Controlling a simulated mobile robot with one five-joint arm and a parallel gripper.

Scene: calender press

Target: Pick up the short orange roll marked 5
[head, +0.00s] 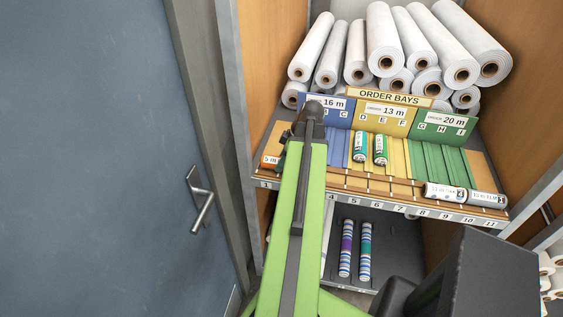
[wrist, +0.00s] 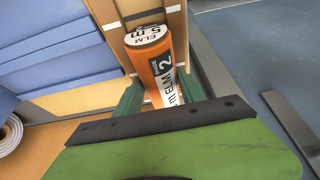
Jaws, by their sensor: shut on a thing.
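The short orange roll (wrist: 160,72) lies between the green fingers of my gripper (wrist: 160,90) in the wrist view. Its white end label reads "ELM 5 m", and its side label shows a large 2. The fingers are shut on it, one at each side. In the head view the roll (head: 269,161) shows at the left end of the numbered shelf, with "5 m" on its label. My green arm hides most of my gripper there. I cannot tell whether the roll is clear of the shelf.
The order bays are blue (head: 337,113), yellow (head: 383,118) and green (head: 443,125). Two white-grey rolls (head: 445,193) lie at the shelf's right end. Large white rolls (head: 384,40) are stacked behind. A grey door (head: 105,150) is at left.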

